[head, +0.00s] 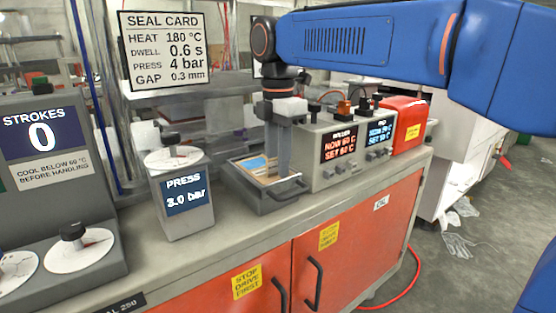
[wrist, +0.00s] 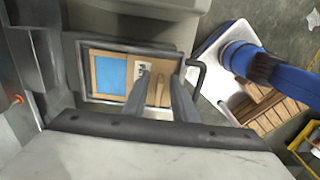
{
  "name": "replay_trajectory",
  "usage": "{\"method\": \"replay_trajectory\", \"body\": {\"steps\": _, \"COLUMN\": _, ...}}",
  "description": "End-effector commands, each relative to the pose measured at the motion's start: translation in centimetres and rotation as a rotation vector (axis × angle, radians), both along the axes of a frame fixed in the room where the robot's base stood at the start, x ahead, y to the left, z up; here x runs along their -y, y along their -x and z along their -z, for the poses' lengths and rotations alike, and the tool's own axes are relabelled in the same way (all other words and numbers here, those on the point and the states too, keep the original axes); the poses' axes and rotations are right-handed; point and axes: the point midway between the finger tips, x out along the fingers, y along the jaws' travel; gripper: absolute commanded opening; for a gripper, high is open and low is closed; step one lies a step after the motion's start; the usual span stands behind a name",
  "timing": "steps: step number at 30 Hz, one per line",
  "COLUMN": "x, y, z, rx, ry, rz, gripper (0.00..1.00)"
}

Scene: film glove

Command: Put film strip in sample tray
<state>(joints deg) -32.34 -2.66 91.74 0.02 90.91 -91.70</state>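The sample tray is a grey, shallow tray with a handle (head: 262,205); it stands on the bench, and its rim shows in the wrist view (wrist: 130,46). Inside it, a flat blue piece (wrist: 112,74) lies at the left on a brown base. It also shows in the head view (head: 253,165). It may be the film strip, but I cannot tell for sure. My gripper (head: 279,172) points down over the tray's right part. In the wrist view its two fingers (wrist: 160,88) stand apart, with brown surface visible between them and nothing clearly held. A small white printed piece (wrist: 143,70) is near the left finger.
A grey press unit (head: 184,195) stands left of the tray. A controller box (head: 345,150) with displays and a red box (head: 404,125) stand at its right. A stroke counter (head: 45,150) is far left. The bench front (head: 240,235) is clear.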

Motion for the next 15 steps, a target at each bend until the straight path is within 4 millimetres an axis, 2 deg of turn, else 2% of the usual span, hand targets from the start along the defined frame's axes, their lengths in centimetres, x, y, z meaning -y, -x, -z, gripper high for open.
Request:
{"method": "replay_trajectory", "body": {"steps": 8, "x": 0.0, "y": 0.0, "z": -0.4, "rx": 0.001, "ry": -0.001, "rz": 0.0, "gripper": 0.25}}
{"method": "replay_trajectory", "body": {"steps": 11, "x": 0.0, "y": -0.1, "z": -1.3, "rx": 0.002, "ry": -0.001, "rz": 0.0, "gripper": 0.25}}
{"method": "replay_trajectory", "body": {"steps": 15, "x": -0.1, "y": -0.1, "z": -3.7, "rx": 0.002, "ry": -0.001, "rz": 0.0, "gripper": 0.25}}
